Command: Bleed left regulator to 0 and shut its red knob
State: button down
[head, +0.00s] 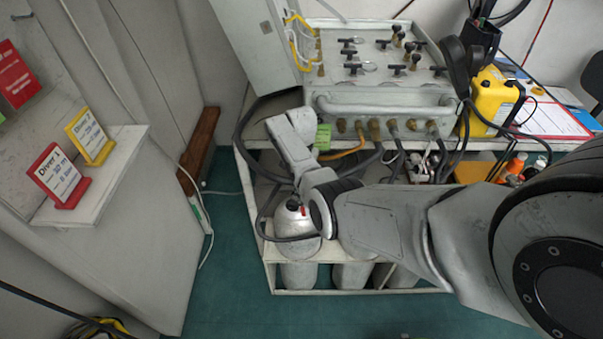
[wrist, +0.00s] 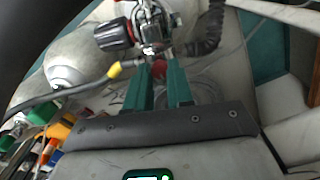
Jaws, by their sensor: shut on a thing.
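In the wrist view, my gripper (wrist: 159,82) has its two green fingers closed around a red knob (wrist: 158,69). The knob sits at the base of a metal regulator (wrist: 153,28), which has a black ribbed knob (wrist: 114,35) at its side. A hose with a yellow collar (wrist: 115,70) runs in from the left. In the head view, a white cylinder (head: 293,226) stands at the left of the rack below my wrist. My arm hides most of the regulator and fingertips there. The gauge reading cannot be made out.
The air panel (head: 372,100) with several valves stands on the bench above the rack (head: 340,291). Hoses hang around the cylinders. A yellow case (head: 490,98) stands at the right. Green floor (head: 228,250) is clear left of the rack.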

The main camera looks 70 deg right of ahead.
jog(key=shift+m, duration=0.6)
jog(key=c, duration=1)
grip_release()
jog(key=shift+r, duration=0.1)
notch_tip(320, 180, up, 11)
jog(key=shift+f, duration=0.15)
